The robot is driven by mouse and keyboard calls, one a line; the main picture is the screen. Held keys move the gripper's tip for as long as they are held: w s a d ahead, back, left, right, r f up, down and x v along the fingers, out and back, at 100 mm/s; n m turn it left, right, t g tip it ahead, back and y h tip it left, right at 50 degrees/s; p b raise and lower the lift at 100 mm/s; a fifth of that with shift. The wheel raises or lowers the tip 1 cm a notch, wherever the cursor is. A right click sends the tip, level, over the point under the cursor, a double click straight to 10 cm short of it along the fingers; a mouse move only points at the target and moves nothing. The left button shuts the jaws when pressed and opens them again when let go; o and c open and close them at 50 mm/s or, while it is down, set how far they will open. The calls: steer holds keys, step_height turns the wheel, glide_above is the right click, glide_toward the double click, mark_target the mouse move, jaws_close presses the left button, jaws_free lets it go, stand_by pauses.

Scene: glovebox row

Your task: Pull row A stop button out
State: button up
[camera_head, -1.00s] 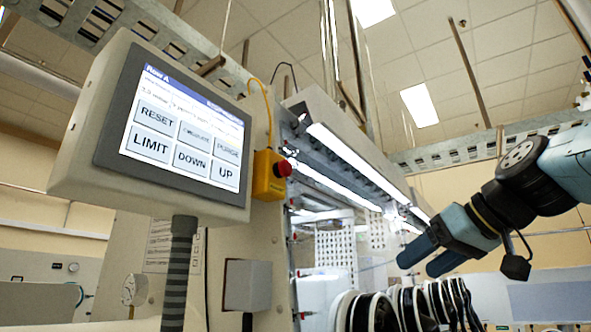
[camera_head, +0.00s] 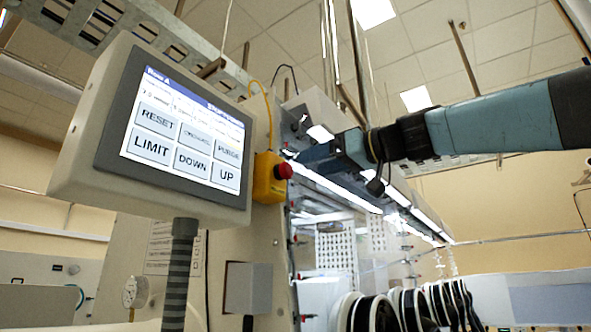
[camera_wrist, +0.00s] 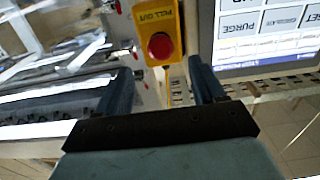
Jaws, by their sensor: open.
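The row A stop button is a red mushroom button (camera_head: 283,171) on a yellow box (camera_head: 264,178), mounted on the panel edge just right of the touchscreen. In the wrist view the red button (camera_wrist: 160,46) sits on its yellow box (camera_wrist: 152,18), lettered "PULL OUT". My gripper (camera_head: 305,155) is to the right of the button in the head view, apart from it or nearly so; I cannot tell the exact gap. In the wrist view my gripper (camera_wrist: 157,75) is open and empty, its two blue fingers spread, with the button showing ahead between them.
A touchscreen (camera_head: 178,128) headed "Row A" stands close left of the button on a ribbed post (camera_head: 180,275). A yellow cable (camera_head: 266,108) loops above the box. Glovebox ports (camera_head: 375,310) and lit strips lie to the right. A grey box (camera_head: 248,287) sits below.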

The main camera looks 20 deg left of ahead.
mark_target(290, 170)
steer(key=x, duration=0.7)
steer(key=shift+f, duration=0.1)
steer(key=shift+d, duration=0.1)
jaws_close()
stand_by(0.5)
